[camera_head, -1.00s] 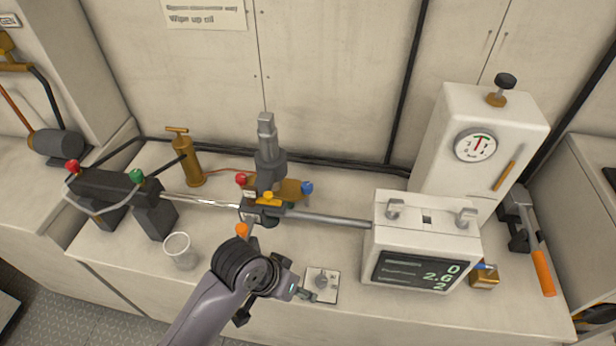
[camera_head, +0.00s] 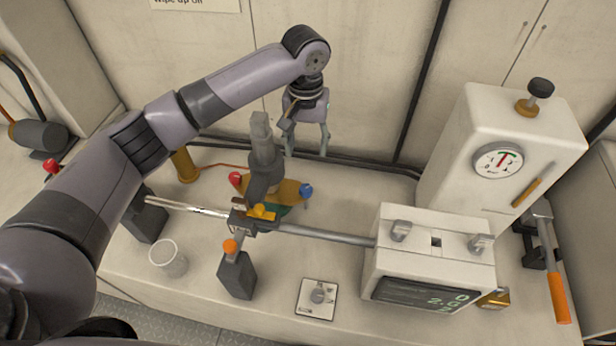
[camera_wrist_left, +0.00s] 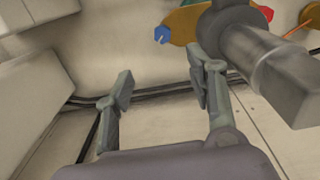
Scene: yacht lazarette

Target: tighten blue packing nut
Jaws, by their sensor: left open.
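The blue packing nut (camera_head: 306,190) sits on the right end of the brass flange of the grey valve-like fitting (camera_head: 264,160), mid-bench. It also shows near the top of the left wrist view (camera_wrist_left: 161,34). My left gripper (camera_head: 306,150) hangs fingers down behind and above the nut, near the back wall. Its fingers are spread and empty. In the left wrist view the nut lies beyond the gap between the fingertips (camera_wrist_left: 160,68), apart from them. My right gripper is not in view.
A red nut (camera_head: 236,179) and yellow nut (camera_head: 262,212) share the fitting. A metal shaft (camera_head: 325,236) runs to a white display box (camera_head: 428,243). A gauge cabinet (camera_head: 500,130) stands behind it. A clear cup (camera_head: 168,258) and knob plate (camera_head: 317,298) are in front.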

